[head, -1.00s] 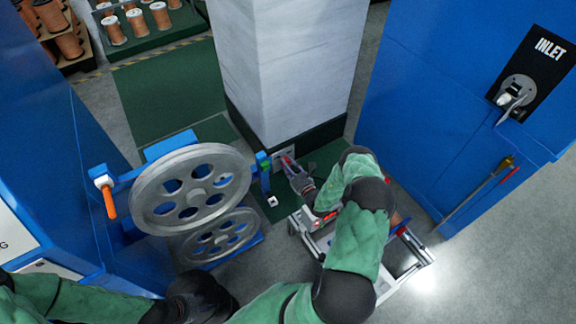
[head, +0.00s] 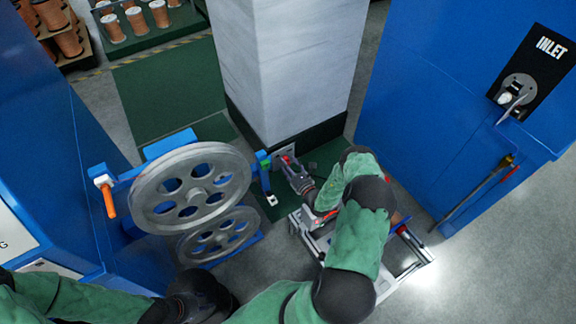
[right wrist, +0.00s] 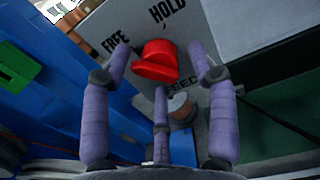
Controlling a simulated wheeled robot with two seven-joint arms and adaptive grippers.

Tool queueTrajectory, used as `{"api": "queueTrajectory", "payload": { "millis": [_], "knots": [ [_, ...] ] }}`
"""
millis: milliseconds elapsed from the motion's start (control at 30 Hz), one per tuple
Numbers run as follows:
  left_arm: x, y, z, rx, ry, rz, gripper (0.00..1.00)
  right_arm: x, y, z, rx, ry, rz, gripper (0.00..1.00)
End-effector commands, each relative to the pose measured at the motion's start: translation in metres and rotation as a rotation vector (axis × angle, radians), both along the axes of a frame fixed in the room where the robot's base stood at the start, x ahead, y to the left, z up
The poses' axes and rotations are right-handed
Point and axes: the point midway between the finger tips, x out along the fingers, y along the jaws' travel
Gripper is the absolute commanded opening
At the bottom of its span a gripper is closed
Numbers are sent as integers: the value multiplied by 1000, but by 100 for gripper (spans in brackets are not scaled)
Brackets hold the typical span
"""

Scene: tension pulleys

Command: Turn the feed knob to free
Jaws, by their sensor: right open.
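The red feed knob (right wrist: 155,63) sits on a grey plate (right wrist: 128,22) marked FREE, HOLD and FEED in the right wrist view. FREE is to the knob's left, HOLD above it and FEED below it. I cannot tell exactly which mark the knob points to. My right gripper (right wrist: 163,75) is open, with its purple-grey fingers spread around and below the knob; contact is not clear. In the head view the knob (head: 286,159) is a small red spot at the pillar's foot, at the tips of my right gripper (head: 290,166).
A large grey spoked pulley (head: 190,188) stands left of my right gripper, with another below it. A white pillar (head: 290,70) rises behind the knob. A blue cabinet marked INLET (head: 440,110) is at the right. A wheeled silver frame (head: 315,238) lies under my right arm.

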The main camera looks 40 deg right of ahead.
Motion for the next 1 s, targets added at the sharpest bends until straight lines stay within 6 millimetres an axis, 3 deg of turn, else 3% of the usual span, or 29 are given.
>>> {"api": "queueTrajectory", "payload": {
  "millis": [167,600,800,1000],
  "knots": [
    [0,0,0,0,0,0,40,-22,1,0,2,3,-3,59],
    [0,0,0,0,0,0,40,-102,11,-1,2,5,-3,59],
    [0,0,0,0,0,0,40,-116,14,-1,2,4,0,59],
    [0,0,0,0,0,0,40,-118,14,-1,1,3,1,59]
  ]
}}
